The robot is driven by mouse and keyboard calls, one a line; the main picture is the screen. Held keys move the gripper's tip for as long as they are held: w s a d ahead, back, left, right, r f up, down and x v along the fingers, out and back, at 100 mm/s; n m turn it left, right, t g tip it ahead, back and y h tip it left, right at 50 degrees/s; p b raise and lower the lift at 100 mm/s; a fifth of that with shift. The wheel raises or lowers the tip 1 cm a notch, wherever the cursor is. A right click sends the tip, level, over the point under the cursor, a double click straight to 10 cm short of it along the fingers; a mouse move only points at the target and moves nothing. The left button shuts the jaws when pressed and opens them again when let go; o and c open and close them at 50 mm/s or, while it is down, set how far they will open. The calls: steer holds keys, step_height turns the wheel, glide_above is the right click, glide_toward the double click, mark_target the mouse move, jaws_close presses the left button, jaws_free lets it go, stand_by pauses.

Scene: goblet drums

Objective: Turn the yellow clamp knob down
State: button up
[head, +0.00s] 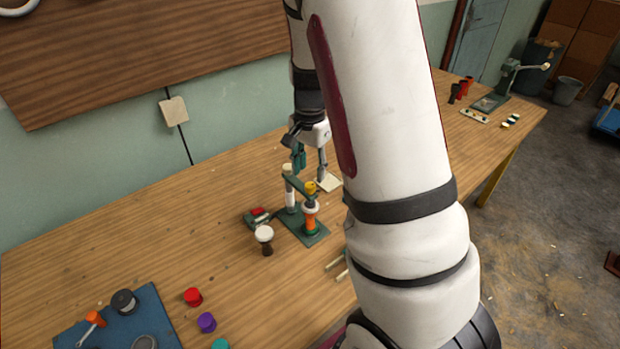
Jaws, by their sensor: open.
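The yellow clamp knob (310,188) sits at the top of a green clamp stand (303,229) on the wooden table. Below the knob, an orange goblet drum (310,222) stands on the base of the stand. My gripper (310,170) is open and seems empty, with its fingers pointing down behind and above the clamp. I cannot tell how far it is from the knob. My arm covers the area to the right of the clamp.
A dark drum with a white top (264,236) stands just left of the clamp. A red and green item (258,215) lies behind it. A blue mat (115,322) with parts and red (193,297) and purple (207,322) pieces are front left. The table's left middle is clear.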

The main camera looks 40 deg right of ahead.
mark_target(309, 185)
step_height(309, 185, up, 8)
steer(key=shift+f, duration=0.25)
stand_by(0.5)
steer(key=s+a+r+n+t, duration=0.3)
steer(key=s+a+r+n, duration=0.45)
steer(key=a+r, duration=0.35)
steer(key=s+a+r+n+t, duration=0.2)
steer(key=s+a+n, duration=0.5)
steer(key=s, duration=0.4)
steer(key=shift+s+r, duration=0.15)
steer(key=shift+r, duration=0.35)
steer(key=shift+d, duration=0.15)
